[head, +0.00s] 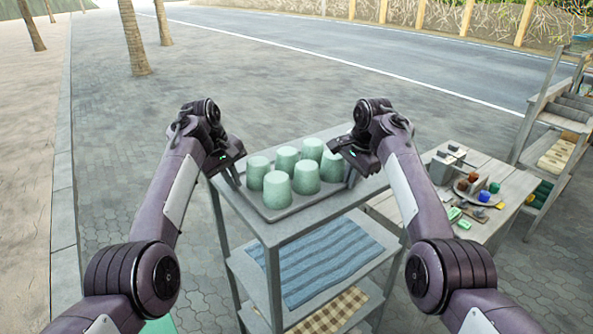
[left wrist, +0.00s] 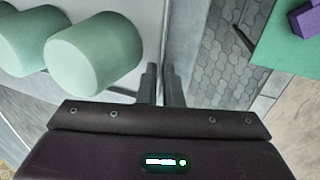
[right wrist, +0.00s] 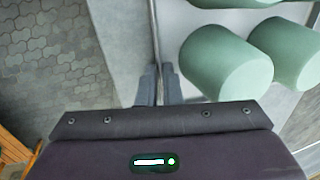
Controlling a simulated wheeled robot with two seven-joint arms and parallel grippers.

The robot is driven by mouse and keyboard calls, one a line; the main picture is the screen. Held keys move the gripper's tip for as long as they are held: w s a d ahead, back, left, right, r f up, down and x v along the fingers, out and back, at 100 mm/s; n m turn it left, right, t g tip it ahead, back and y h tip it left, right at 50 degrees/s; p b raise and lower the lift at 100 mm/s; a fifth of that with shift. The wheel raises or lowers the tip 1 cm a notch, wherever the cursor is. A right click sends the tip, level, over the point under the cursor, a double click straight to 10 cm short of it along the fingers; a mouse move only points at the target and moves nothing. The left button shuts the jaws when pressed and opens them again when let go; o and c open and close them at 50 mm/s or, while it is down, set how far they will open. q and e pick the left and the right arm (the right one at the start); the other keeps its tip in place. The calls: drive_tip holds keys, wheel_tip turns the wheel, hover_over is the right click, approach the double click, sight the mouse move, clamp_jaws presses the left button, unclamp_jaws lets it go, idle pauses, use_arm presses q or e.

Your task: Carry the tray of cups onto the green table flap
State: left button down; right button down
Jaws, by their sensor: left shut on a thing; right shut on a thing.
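A grey tray (head: 282,213) with several pale green cups (head: 306,177), bottoms up, is at the top of a grey shelf rack (head: 276,237). I cannot tell whether it rests on the top or is just above it. My left gripper (head: 235,178) is shut on the tray's left edge, and my right gripper (head: 351,178) is shut on its right edge. The wrist views show the left fingers (left wrist: 160,85) and right fingers (right wrist: 158,85) at the rims, beside the cups. A green surface, possibly the flap, shows in the left wrist view (left wrist: 270,52) and at the head view's bottom edge (head: 160,325).
The rack's lower shelves hold a blue striped cloth (head: 315,258) and a checked cloth (head: 330,312). A wooden table (head: 500,175) with small pots and tools stands at the right, by a stocked shelf (head: 560,125). Paving (head: 120,190) at the left is clear. A purple block (left wrist: 304,18) lies on the green surface.

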use_arm(q)
drive_tip(key=shift+r, duration=0.15)
use_arm(e)
drive_tip(key=shift+d+r, duration=0.1)
drive_tip(key=shift+r, duration=0.15)
